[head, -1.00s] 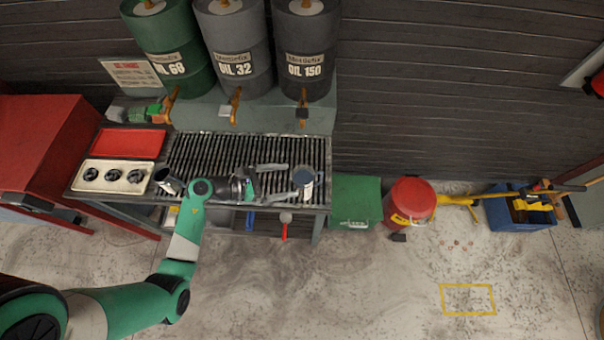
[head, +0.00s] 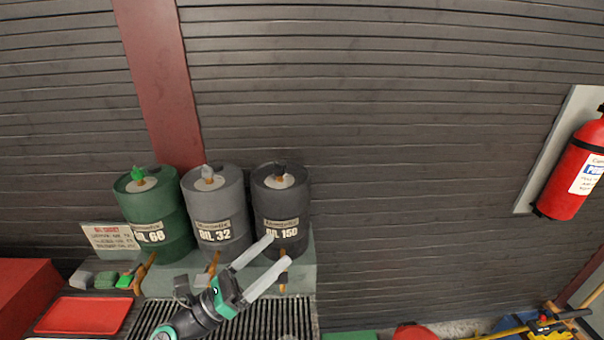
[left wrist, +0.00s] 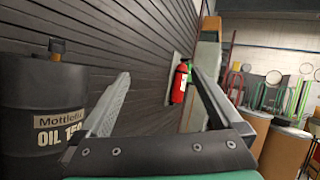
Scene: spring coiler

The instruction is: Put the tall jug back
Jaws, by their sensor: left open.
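No tall jug can be made out clearly in either current view; the lower bench is cut off by the bottom of the head view. My left gripper (head: 277,252) is open and empty, with its two pale fingers pointing up and right in front of the OIL 150 drum (head: 279,208). In the left wrist view the open fingers (left wrist: 161,75) have nothing between them, and the OIL 150 drum (left wrist: 42,115) stands at the left. My right gripper is not in view.
The green OIL 68 drum (head: 158,210) and grey OIL 32 drum (head: 216,208) stand left of OIL 150, above the slatted bench (head: 145,318). A red tray (head: 82,315) lies at the left. A fire extinguisher (head: 577,170) hangs on the right wall.

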